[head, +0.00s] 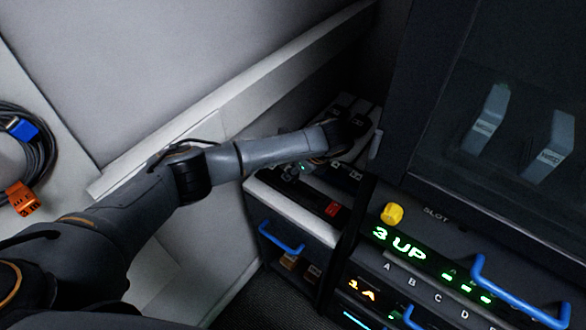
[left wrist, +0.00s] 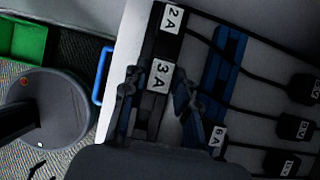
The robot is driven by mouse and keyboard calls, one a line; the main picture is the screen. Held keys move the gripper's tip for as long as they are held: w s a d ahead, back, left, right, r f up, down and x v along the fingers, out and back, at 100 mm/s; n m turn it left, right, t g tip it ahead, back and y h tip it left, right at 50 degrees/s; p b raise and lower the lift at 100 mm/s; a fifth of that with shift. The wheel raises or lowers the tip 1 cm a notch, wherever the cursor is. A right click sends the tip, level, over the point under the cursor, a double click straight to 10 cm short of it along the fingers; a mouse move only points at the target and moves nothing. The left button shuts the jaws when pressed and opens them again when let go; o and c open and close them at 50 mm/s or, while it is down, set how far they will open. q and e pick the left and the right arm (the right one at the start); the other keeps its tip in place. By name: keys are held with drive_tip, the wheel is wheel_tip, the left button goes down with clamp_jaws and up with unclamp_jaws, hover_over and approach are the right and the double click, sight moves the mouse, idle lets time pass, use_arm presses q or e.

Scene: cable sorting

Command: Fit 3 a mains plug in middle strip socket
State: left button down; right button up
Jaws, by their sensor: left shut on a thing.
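In the left wrist view, a black mains plug with a white 3A label (left wrist: 160,76) sits between the fingers of my left gripper (left wrist: 158,98), which is shut on it. A plug labelled 2A (left wrist: 172,20) is just beyond it, in the same line. A dark strip (left wrist: 147,115) lies under this line; whether the 3A plug is seated in it I cannot tell. A blue strip (left wrist: 226,55) runs beside it to the right. In the head view my left gripper (head: 346,132) is over the plugs at the back, its fingers hard to make out. My right gripper is not in view.
In the left wrist view, black plugs (left wrist: 301,88) with cables lie at the right, and a 6A label (left wrist: 217,138) is near my right finger. In the head view, a panel reading 3 UP (head: 399,243), a yellow knob (head: 391,213) and blue handles (head: 281,238) stand right of my arm.

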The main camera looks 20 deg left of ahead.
use_arm(q)
drive_tip(key=shift+p, duration=0.7)
idle(0.9)
drive_tip(key=shift+f, duration=1.4)
idle(1.8)
drive_tip(key=shift+c, duration=2.2)
unclamp_jaws()
drive_tip(key=shift+r+p, duration=3.55)
drive_tip(key=shift+p, duration=0.1)
drive_tip(key=shift+f, duration=0.1)
